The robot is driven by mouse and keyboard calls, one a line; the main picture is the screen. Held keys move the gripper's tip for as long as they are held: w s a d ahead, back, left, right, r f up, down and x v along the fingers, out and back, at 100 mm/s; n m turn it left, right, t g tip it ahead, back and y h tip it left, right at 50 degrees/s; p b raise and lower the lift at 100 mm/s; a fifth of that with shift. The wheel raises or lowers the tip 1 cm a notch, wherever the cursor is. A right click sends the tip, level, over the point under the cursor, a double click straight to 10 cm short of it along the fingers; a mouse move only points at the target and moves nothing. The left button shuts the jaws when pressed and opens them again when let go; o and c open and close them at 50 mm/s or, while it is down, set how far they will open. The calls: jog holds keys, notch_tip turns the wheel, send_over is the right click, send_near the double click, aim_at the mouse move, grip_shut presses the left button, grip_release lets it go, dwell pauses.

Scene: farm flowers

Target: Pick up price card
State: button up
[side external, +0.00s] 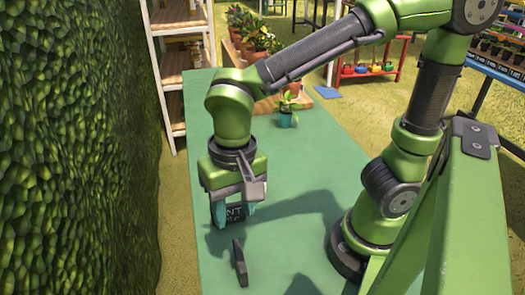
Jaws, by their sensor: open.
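My gripper (234,212) points down over the green table, with its two teal fingers apart. A small black card with white lettering (236,214) shows between the fingers, partly covered by them and by the gripper body. Only part of its text can be read. I cannot tell whether the fingers touch it or whether it stands between or behind them. A second dark, thin piece (240,264) stands on the table nearer the camera, seen almost edge-on; its face is hidden.
The green table (300,160) is mostly bare around the gripper. A plant in a teal pot (285,118) stands farther back, near a wooden board with potted plants (252,38). A hedge (75,150) rises to the left, and a shelf (170,75) stands behind.

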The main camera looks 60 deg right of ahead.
aim_at(239, 255)
notch_tip(239, 255, down, 16)
jog(key=m, duration=0.3)
jog(key=shift+d+f+h, duration=0.1)
jog(key=shift+f+h, duration=0.15)
jog(key=shift+h, duration=0.05)
jog(key=shift+c, duration=0.2)
grip_shut()
